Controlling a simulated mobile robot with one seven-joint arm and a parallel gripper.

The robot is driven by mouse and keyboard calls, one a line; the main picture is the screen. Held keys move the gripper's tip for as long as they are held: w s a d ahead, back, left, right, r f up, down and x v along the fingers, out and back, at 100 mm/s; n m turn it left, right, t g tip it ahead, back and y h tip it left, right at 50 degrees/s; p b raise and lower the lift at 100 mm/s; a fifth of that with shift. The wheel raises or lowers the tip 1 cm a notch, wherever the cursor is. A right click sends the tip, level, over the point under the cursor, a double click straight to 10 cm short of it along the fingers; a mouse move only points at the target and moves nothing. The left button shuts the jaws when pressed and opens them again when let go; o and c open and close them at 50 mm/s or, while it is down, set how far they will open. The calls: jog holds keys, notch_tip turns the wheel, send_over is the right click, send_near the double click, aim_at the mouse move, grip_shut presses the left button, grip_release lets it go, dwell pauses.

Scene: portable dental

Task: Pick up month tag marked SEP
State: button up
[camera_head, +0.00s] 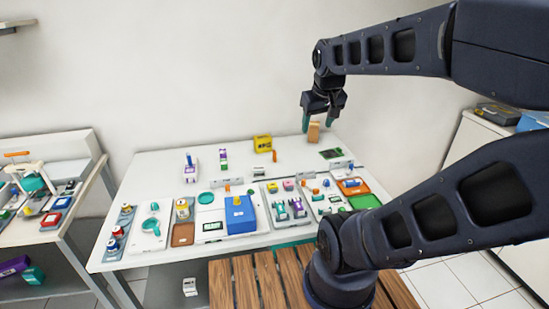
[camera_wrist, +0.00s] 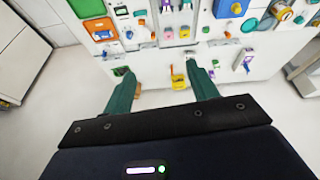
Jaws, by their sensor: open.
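I cannot make out a month tag reading SEP; any lettering on the small pieces is too small to read. My gripper (camera_head: 318,120) is open and empty above the back of the white table (camera_head: 143,192). Its green fingers (camera_wrist: 161,88) stand apart in the wrist view, with nothing held between them.
A tan block (camera_head: 314,132) shows just below my gripper, and a yellow box (camera_head: 262,143) stands left of it. A blue box (camera_head: 240,214) and an orange tray (camera_head: 363,187) are nearer the front.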

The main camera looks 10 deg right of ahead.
jog(key=w+n+g+h, duration=0.1)
jog(key=w+n, duration=0.4)
jog(key=w, duration=1)
jog(key=n+g+h, duration=0.3)
jog(key=n, duration=0.9)
send_over(274, 151)
jog(key=a, duration=0.3)
notch_tip(274, 151, down, 30)
jog(key=shift+x, duration=5.15)
jog(key=c, duration=1.1)
